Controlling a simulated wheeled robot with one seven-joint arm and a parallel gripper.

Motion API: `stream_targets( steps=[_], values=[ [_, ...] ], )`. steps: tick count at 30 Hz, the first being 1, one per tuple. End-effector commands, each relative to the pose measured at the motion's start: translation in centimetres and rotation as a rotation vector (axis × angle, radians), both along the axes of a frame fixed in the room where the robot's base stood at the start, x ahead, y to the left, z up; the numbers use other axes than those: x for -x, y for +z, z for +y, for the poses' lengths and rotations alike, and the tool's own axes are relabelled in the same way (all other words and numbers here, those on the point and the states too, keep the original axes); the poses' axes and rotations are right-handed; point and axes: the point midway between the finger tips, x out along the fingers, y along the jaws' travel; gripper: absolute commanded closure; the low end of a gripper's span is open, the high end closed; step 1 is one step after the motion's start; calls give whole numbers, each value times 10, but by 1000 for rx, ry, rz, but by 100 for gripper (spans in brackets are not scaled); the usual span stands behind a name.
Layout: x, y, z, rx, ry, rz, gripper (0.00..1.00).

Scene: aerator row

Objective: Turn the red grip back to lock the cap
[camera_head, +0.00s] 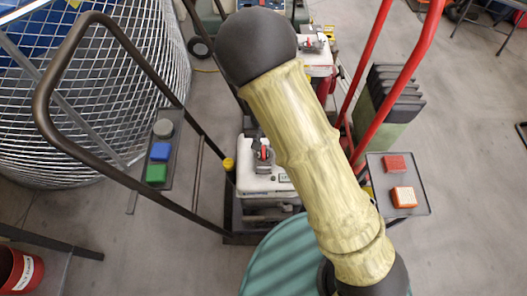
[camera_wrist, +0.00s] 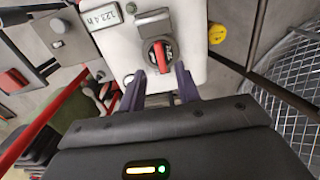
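The red grip (camera_wrist: 160,56) sits on a dark round cap on the face of a white unit (camera_wrist: 190,20) in the wrist view. My gripper (camera_wrist: 161,70) is open, with its two dark purple fingers apart. The fingertips point at the cap and lie either side of the grip's lower end, with gaps showing. I cannot tell whether they reach down beside it. In the head view the red grip (camera_head: 264,154) shows small on the white unit (camera_head: 258,182), left of my arm. My arm hides part of that unit and my gripper there.
A wire mesh basket (camera_head: 75,90) stands left, with a dark rail in front. Red rails (camera_head: 405,75) and a tray with red blocks (camera_head: 420,175) are at right.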

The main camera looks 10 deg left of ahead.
Motion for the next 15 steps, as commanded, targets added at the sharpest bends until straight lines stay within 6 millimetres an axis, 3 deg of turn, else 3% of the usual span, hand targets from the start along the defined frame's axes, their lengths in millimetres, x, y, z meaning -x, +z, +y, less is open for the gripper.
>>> stream_targets(
  steps=[6, 15],
  values=[
    [0, -41, 0, 1, 0, 1, 67],
    [-1, -60, 0, 0, 0, -1, 67]
  ],
)
